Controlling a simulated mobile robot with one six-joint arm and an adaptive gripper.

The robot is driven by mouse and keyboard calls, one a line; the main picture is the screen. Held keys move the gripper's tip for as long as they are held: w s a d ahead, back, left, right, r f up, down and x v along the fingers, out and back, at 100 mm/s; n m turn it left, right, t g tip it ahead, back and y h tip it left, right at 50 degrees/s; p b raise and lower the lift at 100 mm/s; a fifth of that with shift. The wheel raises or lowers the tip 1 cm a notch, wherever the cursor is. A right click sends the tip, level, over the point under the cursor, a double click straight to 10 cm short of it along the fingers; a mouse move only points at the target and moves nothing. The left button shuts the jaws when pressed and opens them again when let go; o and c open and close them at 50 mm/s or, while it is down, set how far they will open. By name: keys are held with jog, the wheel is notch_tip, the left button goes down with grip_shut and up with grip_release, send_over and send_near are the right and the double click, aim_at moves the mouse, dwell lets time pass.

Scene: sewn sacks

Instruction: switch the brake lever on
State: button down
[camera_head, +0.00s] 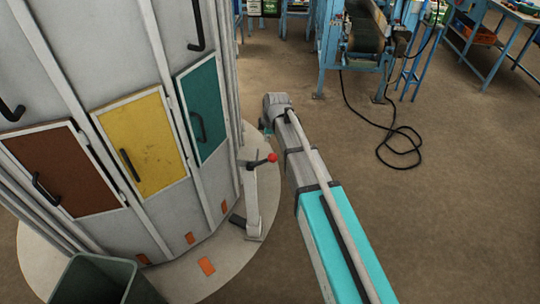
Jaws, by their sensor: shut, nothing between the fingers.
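The brake lever (260,161) is a dark handle with a red ball knob (272,158). It sits on top of a light grey post (253,203) beside the round cabinet and points to the right, tipped slightly up. My arm reaches in from the bottom right, and its wrist is just above and to the right of the lever. My gripper (266,129) shows only as a small dark part below the wrist, mostly hidden. It is shut and empty, and appears apart from the red knob.
The round cabinet (215,185) with brown, yellow and teal doors fills the left, on a pale round base (225,268). A dark bin (95,280) stands at the bottom left. A blue-framed machine (330,45) and its black cable (385,135) are at the back.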

jog(key=shift+w+f, duration=0.1)
jog(key=shift+f, duration=0.1)
dwell(0.4)
jog(key=b, duration=1)
send_over(267, 159)
jog(key=s+a, duration=0.2)
notch_tip(267, 159, down, 10)
jog(key=shift+w+d+f+b, duration=0.25)
jog(key=shift+d+f+b, duration=0.3)
jog(key=shift+d+b, duration=0.15)
jog(key=shift+w+d+f+b, duration=0.2)
jog(key=shift+d+f+b, duration=0.35)
jog(key=shift+d, duration=0.1)
jog(key=shift+d, duration=0.2)
jog(key=shift+a, duration=0.15)
jog(key=shift+a+f, duration=0.1)
jog(key=shift+f, duration=0.05)
jog(key=shift+f+y+b, duration=0.1)
jog(key=shift+y+b, duration=0.2)
jog(key=shift+b, duration=0.05)
